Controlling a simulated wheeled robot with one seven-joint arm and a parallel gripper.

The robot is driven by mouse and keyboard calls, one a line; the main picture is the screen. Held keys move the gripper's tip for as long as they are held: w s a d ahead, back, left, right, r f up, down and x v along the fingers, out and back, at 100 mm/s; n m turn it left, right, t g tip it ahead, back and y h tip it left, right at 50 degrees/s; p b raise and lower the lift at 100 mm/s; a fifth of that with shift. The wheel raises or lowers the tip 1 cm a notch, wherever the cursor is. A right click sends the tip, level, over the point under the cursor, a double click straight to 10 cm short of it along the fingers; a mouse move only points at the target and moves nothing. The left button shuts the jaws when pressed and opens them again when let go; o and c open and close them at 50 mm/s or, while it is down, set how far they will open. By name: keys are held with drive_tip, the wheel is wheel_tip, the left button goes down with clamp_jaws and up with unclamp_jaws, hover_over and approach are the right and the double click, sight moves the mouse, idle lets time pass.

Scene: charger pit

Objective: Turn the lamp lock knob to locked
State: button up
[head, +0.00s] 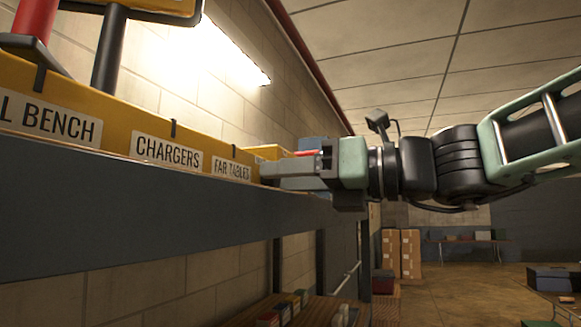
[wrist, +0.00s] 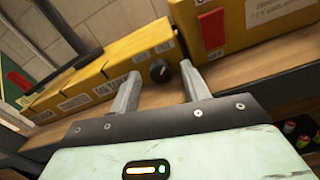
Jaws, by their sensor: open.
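A small dark round knob (wrist: 160,71) with a pale mark is on the right end of a long yellow panel (wrist: 100,72) in the wrist view. It appears between and just beyond the fingertips of my gripper (wrist: 160,79). The fingers are apart and hold nothing; I cannot tell whether they touch the knob. The knob's setting is too small to read. In the head view my gripper (head: 268,172) reaches left to the far end of the yellow panel (head: 110,103), hiding the knob.
The panel stands on a dark-edged shelf (head: 150,205) along a block wall. Its labels read "CHARGERS" and "FAR TABLES". A yellow box (wrist: 245,28) with a red part stands right of the knob. Cardboard boxes (head: 400,253) stand far back on the floor.

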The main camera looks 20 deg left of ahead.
drive_tip(key=c, duration=1)
drive_tip(key=n+b, duration=0.2)
drive_tip(key=b, duration=0.1)
drive_tip(key=shift+f, duration=0.35)
drive_tip(key=shift+n+b, duration=0.8)
drive_tip(key=shift+b, duration=0.35)
drive_tip(key=shift+r+n, duration=0.3)
drive_tip(key=shift+n, duration=0.2)
drive_tip(key=o, duration=1)
